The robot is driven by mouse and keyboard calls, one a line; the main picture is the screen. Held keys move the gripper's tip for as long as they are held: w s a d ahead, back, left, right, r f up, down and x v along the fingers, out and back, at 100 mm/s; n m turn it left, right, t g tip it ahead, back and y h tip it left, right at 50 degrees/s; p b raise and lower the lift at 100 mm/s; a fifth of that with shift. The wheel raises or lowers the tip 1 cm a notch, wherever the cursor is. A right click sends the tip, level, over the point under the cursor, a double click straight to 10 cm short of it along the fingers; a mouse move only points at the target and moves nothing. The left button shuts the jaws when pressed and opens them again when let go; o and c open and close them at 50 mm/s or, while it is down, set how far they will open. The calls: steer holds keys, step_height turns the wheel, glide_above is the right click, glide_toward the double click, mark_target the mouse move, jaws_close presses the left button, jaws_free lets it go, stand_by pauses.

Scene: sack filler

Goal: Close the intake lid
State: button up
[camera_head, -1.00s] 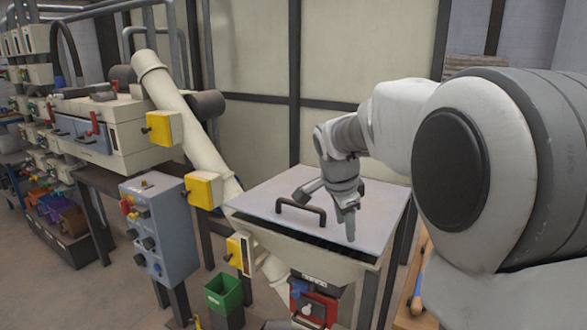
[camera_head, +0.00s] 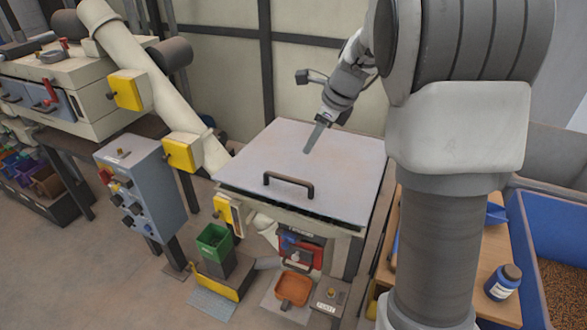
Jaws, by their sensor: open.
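The intake lid (camera_head: 335,160) is a flat light-grey panel lying over the top of the cream hopper. It has a dark bar handle (camera_head: 289,180) near its front edge. The lid looks flat or nearly so. A thin dark strip shows under its front edge, and I cannot tell whether the lid is fully seated. My gripper (camera_head: 310,146) is open and empty over the middle of the lid, behind the handle and apart from it. I cannot tell whether its fingertips touch the lid.
A cream pipe (camera_head: 150,85) with yellow boxes slopes down left of the hopper. A blue-grey control box (camera_head: 140,190) stands further left. A green bin (camera_head: 213,241) and an orange tray (camera_head: 293,289) are below. A wooden bench with a bottle (camera_head: 503,283) is at right.

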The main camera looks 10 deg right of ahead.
mark_target(294, 179)
steer(key=x, duration=1.5)
steer(key=shift+w+f, duration=0.1)
steer(key=shift+f, duration=0.25)
jaws_close()
steer(key=shift+r, duration=0.1)
stand_by(0.5)
